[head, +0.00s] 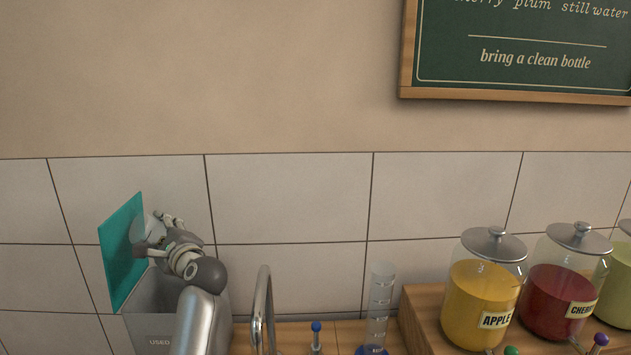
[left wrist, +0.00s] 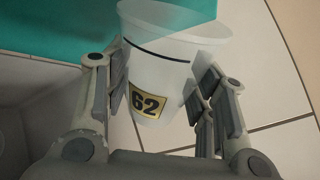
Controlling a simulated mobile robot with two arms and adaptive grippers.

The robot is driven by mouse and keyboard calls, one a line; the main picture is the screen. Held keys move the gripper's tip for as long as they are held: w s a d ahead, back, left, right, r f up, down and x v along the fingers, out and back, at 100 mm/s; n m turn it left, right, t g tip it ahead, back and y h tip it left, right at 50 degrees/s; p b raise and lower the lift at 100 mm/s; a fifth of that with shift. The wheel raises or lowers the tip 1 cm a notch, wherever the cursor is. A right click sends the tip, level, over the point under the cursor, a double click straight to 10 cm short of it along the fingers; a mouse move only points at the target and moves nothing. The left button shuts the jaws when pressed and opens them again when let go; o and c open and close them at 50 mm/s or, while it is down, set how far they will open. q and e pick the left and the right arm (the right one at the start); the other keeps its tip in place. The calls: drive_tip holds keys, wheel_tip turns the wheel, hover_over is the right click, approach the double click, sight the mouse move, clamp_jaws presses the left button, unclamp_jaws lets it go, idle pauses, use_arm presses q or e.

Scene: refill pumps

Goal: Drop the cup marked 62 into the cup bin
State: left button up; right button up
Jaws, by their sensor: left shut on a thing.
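The cup marked 62 (left wrist: 163,62) is a pale, translucent tapered cup with a dark line below its rim and a gold label. It sits between the fingers of my left gripper (head: 162,228), which is shut on it. In the head view my gripper and wrist hide most of the cup. The cup bin (head: 160,341) is a grey box whose label reads "USED", with a teal panel (head: 121,255) standing up at its left. My left gripper is above the bin, close to the teal panel. My right gripper is not in view.
A metal faucet (head: 262,305) and a clear measuring cylinder (head: 379,310) stand right of the bin. Glass jars of apple (head: 482,295) and cherry (head: 560,290) stand on a wooden step (head: 421,315) farther right. A tiled wall is behind.

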use_arm(q)
drive_tip(key=shift+s+d+f, duration=0.1)
drive_tip(key=shift+s, duration=0.15)
drive_tip(key=shift+s+d+f+b, duration=0.1)
drive_tip(key=shift+s+f+b, duration=0.25)
drive_tip(key=shift+f, duration=0.3)
drive_tip(key=shift+s+d+f+b, duration=0.15)
drive_tip(key=shift+f+b, duration=0.25)
drive_tip(key=shift+f, duration=0.2)
drive_tip(key=shift+w+a+f+b, duration=0.1)
drive_tip(key=shift+w+f+b, duration=0.1)
drive_tip(key=shift+f, duration=0.45)
drive_tip(key=shift+w+f+b, duration=0.1)
drive_tip(key=shift+f+b, duration=0.1)
drive_tip(key=shift+f, duration=0.4)
drive_tip(key=o, duration=1.1)
drive_tip(key=v, duration=0.7)
drive_tip(key=shift+s, duration=0.3)
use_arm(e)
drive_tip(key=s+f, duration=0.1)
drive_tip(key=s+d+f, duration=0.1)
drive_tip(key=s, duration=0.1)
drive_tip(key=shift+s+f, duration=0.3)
use_arm(q)
drive_tip(key=shift+f, duration=0.1)
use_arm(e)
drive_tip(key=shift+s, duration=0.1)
